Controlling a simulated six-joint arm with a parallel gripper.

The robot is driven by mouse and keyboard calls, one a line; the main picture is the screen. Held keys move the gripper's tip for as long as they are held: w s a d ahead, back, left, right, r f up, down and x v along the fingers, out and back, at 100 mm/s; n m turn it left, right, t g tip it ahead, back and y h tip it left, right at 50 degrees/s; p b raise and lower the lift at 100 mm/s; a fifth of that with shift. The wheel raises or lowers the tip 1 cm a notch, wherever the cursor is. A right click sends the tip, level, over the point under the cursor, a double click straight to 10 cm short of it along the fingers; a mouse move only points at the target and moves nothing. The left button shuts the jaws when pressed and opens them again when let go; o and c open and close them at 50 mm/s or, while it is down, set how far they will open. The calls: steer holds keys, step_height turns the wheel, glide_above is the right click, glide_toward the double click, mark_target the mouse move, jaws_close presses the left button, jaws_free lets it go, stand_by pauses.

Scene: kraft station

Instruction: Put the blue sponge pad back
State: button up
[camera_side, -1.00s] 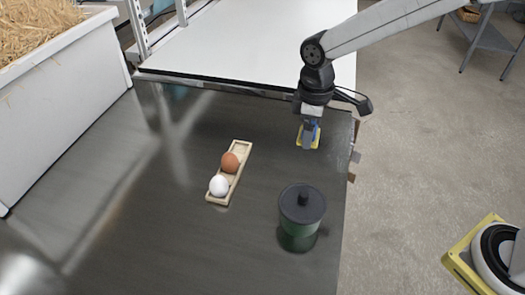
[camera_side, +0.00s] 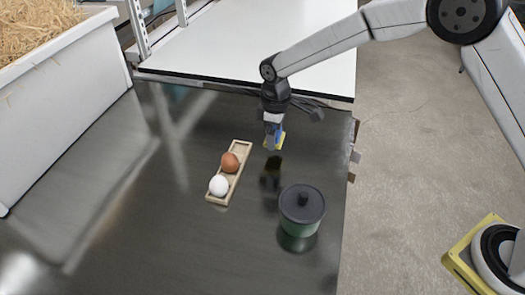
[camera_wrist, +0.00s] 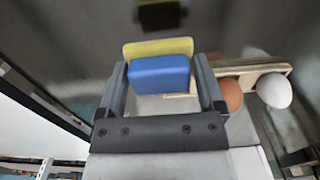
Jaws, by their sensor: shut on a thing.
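My gripper (camera_side: 273,138) is shut on the blue sponge pad (camera_wrist: 160,77), which shows between the two fingers in the wrist view. The pad has a yellow layer (camera_wrist: 150,48) along one side. In the side view the pad (camera_side: 280,136) is partly hidden by the gripper. It hangs above the dark table (camera_side: 150,225), with a dark reflection below it. It is to the upper right of a wooden tray (camera_side: 242,150) that holds a brown egg (camera_side: 230,162) and a white egg (camera_side: 219,185).
A green jar with a dark lid (camera_side: 301,204) stands to the lower right of the tray. A white box of straw (camera_side: 60,100) is at the left. A white surface (camera_side: 240,45) lies behind the dark table. The lower left table is clear.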

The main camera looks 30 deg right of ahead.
mark_target(271, 152)
steer(key=shift+w+f, duration=0.2)
steer(key=shift+f, duration=0.05)
steer(key=shift+w+a+f, duration=0.15)
steer(key=shift+w+f, duration=0.1)
steer(key=shift+f, duration=1.6)
steer(key=shift+f, duration=0.15)
steer(key=o, duration=0.9)
